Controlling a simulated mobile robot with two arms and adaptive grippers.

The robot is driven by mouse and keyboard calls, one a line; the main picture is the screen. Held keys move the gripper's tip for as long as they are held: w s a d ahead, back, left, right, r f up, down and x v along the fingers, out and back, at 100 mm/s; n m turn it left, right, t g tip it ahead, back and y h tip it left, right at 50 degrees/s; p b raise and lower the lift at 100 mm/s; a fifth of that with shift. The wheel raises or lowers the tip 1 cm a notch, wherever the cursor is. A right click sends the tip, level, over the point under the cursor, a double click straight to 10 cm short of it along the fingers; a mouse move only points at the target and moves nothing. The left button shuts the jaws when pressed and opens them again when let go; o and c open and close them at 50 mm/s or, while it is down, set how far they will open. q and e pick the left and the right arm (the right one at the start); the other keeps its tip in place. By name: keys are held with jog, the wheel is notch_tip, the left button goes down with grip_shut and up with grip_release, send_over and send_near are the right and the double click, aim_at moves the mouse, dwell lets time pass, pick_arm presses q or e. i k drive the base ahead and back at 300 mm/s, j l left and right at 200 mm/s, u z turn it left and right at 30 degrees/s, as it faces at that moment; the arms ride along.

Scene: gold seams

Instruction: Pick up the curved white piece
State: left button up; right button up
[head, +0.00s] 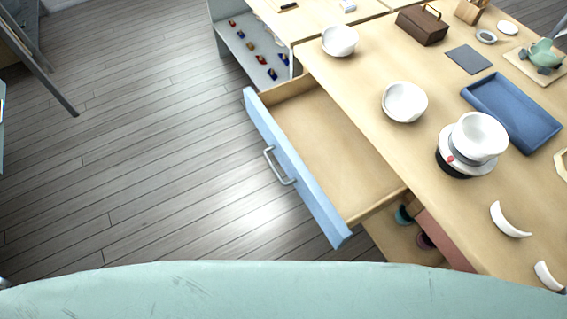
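A curved white piece (508,220) lies on the wooden table (455,235) at the lower right of the head view. A second curved white piece (547,276) lies nearer the table's front edge, close to the right border of the picture. They lie apart from each other, with bare wood around them. Neither of my grippers shows in the head view.
An open, empty drawer (335,150) with a blue front juts out left of the table. A white bowl on a dark round stand (455,166), two more white bowls (405,102), a blue tray (511,113) and a brown box (421,26) stand behind the pieces.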

aim_at(497, 215)
jog(key=z, duration=1.95)
